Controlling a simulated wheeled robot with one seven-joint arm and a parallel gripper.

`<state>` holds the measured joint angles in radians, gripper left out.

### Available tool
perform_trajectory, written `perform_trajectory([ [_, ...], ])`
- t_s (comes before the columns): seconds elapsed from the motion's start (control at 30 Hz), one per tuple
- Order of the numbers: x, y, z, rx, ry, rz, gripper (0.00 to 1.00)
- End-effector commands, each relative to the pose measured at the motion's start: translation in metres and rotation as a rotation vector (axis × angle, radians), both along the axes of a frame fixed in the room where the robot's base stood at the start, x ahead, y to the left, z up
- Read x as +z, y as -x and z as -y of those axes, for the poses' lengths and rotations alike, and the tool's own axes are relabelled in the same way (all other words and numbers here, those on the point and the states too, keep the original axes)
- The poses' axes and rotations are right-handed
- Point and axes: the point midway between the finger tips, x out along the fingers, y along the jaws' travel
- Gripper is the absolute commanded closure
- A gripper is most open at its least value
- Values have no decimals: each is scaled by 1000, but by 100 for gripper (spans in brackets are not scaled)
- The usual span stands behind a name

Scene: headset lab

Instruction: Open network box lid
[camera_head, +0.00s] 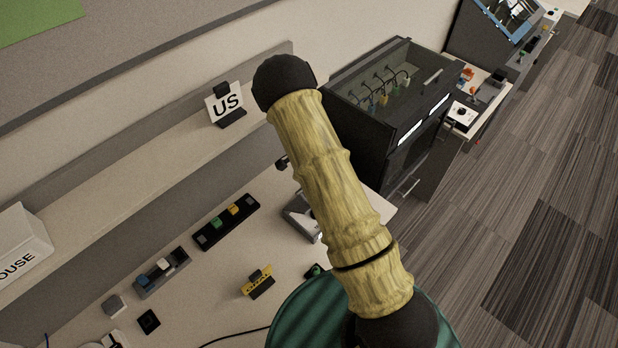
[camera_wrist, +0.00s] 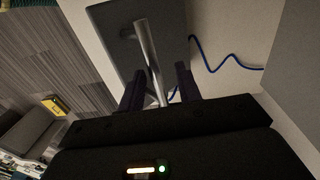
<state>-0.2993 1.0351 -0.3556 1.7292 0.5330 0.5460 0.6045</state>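The network box is probably the dark cabinet (camera_head: 345,118) at upper centre in the head view. Cables with coloured plugs show through its greenish see-through top, which looks closed. A small bar handle (camera_head: 432,77) sits on the right part of that top. My gripper (camera_wrist: 160,87) shows only in the wrist view, its two dark fingers apart. A silver bar handle (camera_wrist: 150,62) on a grey panel (camera_wrist: 108,28) runs between the fingers, with gaps visible beside it. I cannot tell which panel this is. My arm hides part of the cabinet's near left side in the head view.
A desk (camera_head: 210,290) holds a yellow item (camera_head: 258,282) and a dark strip of coloured blocks (camera_head: 226,222). A US sign (camera_head: 226,104) stands on the shelf above. A blue cable (camera_wrist: 215,70) lies right of the fingers. Striped floor (camera_head: 540,200) is open at right.

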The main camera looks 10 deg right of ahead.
Motion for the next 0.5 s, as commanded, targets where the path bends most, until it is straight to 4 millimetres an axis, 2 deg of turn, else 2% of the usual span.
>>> perform_trajectory([
  [0.27, 12, -2, 0, -1, 1, 4, 66],
  [0.5, 49, -5, -2, 1, 0, 6, 66],
])
